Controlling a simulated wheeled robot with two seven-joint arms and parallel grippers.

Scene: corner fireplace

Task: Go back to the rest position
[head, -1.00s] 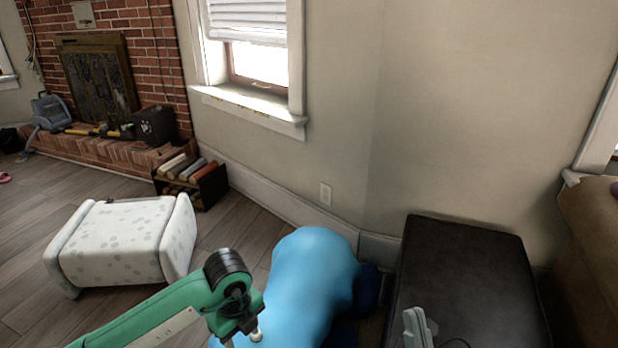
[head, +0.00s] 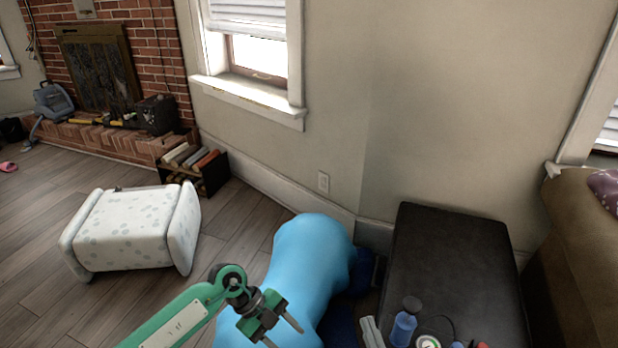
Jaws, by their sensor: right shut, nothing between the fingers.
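A dark cabinet or table (head: 455,260) stands at the right, with a blue bottle (head: 403,328) and small items at its near end. A brown sofa (head: 580,260) is beyond it. A white spotted ottoman (head: 130,230) is at left, with open wooden floor around it.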

